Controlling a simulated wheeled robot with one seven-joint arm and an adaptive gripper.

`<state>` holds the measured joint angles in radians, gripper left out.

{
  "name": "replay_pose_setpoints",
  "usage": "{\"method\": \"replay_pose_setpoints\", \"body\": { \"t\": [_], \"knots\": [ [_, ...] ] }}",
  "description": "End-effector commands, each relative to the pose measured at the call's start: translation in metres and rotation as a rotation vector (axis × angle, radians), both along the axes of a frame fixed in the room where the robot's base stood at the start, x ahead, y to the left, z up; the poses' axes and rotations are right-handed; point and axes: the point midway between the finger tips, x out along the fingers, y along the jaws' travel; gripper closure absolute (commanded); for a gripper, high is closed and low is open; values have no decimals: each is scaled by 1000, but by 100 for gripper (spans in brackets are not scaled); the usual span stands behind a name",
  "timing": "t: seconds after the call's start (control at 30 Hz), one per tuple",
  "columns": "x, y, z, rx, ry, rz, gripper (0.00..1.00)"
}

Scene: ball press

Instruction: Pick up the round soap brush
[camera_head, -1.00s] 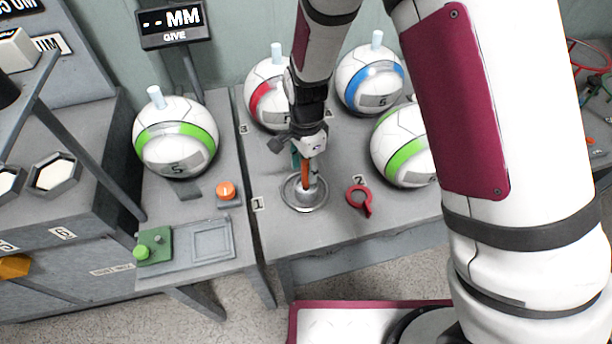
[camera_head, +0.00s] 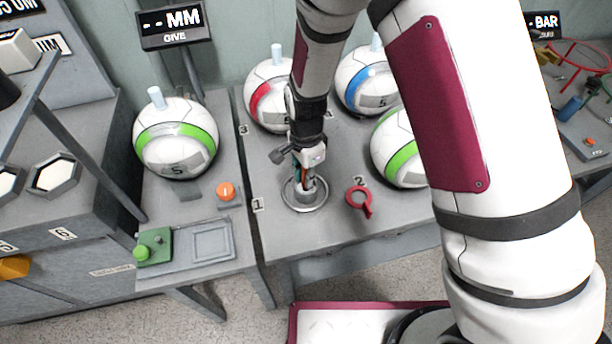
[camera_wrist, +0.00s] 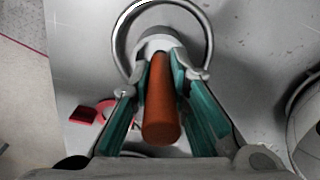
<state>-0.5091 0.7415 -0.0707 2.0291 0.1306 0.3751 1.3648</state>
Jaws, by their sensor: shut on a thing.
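The round soap brush has an orange handle (camera_wrist: 161,108) and a pale round base (camera_wrist: 160,42). It stands at a metal ring (camera_head: 304,206) on the grey table, near the label 1. The ring also shows around the base in the wrist view (camera_wrist: 208,30). My gripper (camera_wrist: 172,76) points down over the brush, with its teal fingers on both sides of the handle, shut on it low down near the base. In the head view my gripper (camera_head: 307,180) hides most of the handle. I cannot tell whether the base is clear of the ring.
A red ring-shaped item (camera_head: 359,200) lies close by on the right. Striped balls stand behind, one with a red band (camera_head: 262,98) and one with a green band (camera_head: 398,150). Another green-banded ball (camera_head: 175,140) and an orange button (camera_head: 226,191) are left.

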Motion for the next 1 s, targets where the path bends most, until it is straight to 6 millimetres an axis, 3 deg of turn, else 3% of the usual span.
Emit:
{"method": "replay_pose_setpoints", "body": {
  "t": [0.17,0.6,1.0],
  "knots": [
    [1,0,12,0,-2,0,100],
    [1,0,89,2,-3,0,100],
    [0,0,100,0,0,0,100]
  ]
}}
